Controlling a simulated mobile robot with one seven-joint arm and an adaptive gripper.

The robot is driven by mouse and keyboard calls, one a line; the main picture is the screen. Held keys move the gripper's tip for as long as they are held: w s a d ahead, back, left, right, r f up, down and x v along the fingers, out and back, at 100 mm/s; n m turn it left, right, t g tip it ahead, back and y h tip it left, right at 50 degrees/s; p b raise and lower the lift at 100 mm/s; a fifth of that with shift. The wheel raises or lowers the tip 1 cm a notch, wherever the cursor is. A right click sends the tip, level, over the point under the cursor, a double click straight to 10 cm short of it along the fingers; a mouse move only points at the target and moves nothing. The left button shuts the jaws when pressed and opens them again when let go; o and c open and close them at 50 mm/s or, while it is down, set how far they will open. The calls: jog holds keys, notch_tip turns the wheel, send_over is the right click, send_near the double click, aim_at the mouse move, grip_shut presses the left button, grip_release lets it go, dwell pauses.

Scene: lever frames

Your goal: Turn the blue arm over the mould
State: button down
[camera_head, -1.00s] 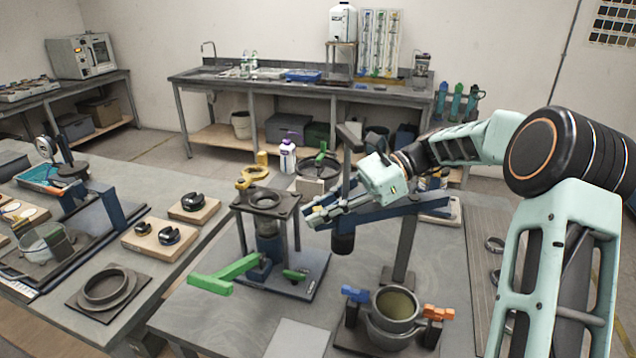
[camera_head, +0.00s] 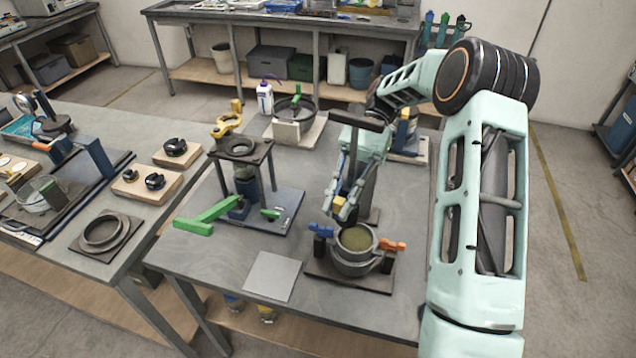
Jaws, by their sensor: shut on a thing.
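The mould (camera_head: 357,262) is a grey round pot with sandy fill, on a dark base plate at the front of the table. A blue clamp (camera_head: 320,231) and an orange clamp (camera_head: 392,246) sit at its sides. My gripper (camera_head: 343,208) is shut on the blue arm (camera_head: 341,166), just behind and above the mould's rim. The blue arm is mostly hidden by my gripper and wrist. Its dark T-handle (camera_head: 361,121) stands up above my gripper. The arm's lower end is hard to see, so I cannot tell if it is centred over the mould.
A press stand with a green lever (camera_head: 208,216) is left of the mould. A grey square plate (camera_head: 272,276) lies flat at the front. A black pan (camera_head: 295,107) and a white bottle (camera_head: 265,97) stand behind. My arm fills the right side.

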jog(key=shift+s+d+n+g+h+p, duration=0.15)
jog(key=shift+s+d+n+h+p, duration=0.15)
jog(key=shift+d, duration=0.3)
jog(key=shift+s+d+n+g+h+p, duration=0.1)
jog(key=shift+s+d+n+h+p, duration=0.1)
jog(key=shift+d+n+h, duration=0.3)
jog(key=shift+s+d+n+g+h+p, duration=0.2)
jog(key=shift+s+d+h+p, duration=0.1)
jog(key=shift+d, duration=0.5)
jog(key=c, duration=1.8)
grip_release()
jog(key=shift+d, duration=0.1)
jog(key=shift+c, duration=0.2)
